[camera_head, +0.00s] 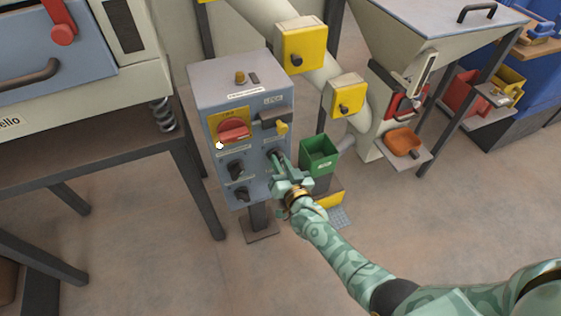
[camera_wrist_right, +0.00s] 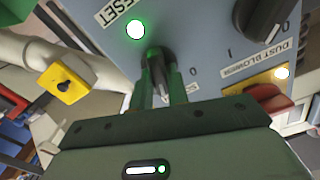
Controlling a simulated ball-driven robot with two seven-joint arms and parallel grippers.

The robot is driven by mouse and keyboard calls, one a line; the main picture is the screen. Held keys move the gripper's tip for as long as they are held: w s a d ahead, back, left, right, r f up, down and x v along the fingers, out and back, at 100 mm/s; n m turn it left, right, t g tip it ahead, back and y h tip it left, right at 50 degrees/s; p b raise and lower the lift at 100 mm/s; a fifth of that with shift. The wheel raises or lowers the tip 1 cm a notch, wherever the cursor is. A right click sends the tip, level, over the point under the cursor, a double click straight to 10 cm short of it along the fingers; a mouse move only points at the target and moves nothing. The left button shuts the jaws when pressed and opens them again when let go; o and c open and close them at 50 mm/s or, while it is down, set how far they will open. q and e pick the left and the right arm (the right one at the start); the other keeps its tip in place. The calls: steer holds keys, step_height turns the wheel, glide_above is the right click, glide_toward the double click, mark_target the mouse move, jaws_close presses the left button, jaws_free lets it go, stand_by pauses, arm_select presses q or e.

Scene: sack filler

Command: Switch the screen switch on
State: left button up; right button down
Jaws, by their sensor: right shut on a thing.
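The blue-grey control box (camera_head: 243,160) stands on a post in the middle of the head view. My right gripper (camera_head: 279,164) reaches its front from the lower right. In the right wrist view its two green fingers (camera_wrist_right: 163,88) are shut on a dark switch knob (camera_wrist_right: 157,58). The label by this knob is mostly hidden by the fingers; only its first letters show. A "0" mark shows beside the knob. How far the knob is turned is hard to tell. My left gripper is not in view.
A green-lit button (camera_wrist_right: 135,29) sits near the "RESET" label. Another black knob (camera_wrist_right: 262,18) is near the "DUST BLOWER" label. A red rotary switch (camera_head: 233,131) sits on a yellow plate. A green bin (camera_head: 319,155) stands close on the right of the box.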

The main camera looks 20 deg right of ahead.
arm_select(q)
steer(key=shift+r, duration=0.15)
arm_select(e)
steer(key=shift+s+f+m, duration=0.1)
steer(key=shift+f+m, duration=0.05)
steer(key=shift+m, duration=1.95)
steer(key=c, duration=1.4)
jaws_free()
steer(key=shift+o, duration=0.2)
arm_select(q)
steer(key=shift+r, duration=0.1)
arm_select(e)
steer(key=shift+s+d+p, duration=0.1)
steer(key=shift+s+p, duration=0.3)
arm_select(q)
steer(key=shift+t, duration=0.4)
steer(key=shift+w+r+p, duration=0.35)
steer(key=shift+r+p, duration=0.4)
steer(key=shift+p, duration=0.05)
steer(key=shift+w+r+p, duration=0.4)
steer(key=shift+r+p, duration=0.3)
steer(key=shift+p, duration=0.05)
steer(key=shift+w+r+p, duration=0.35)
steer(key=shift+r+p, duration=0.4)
steer(key=shift+p, duration=0.05)
arm_select(e)
steer(key=s, duration=1.5)
steer(key=shift+s+d, duration=0.25)
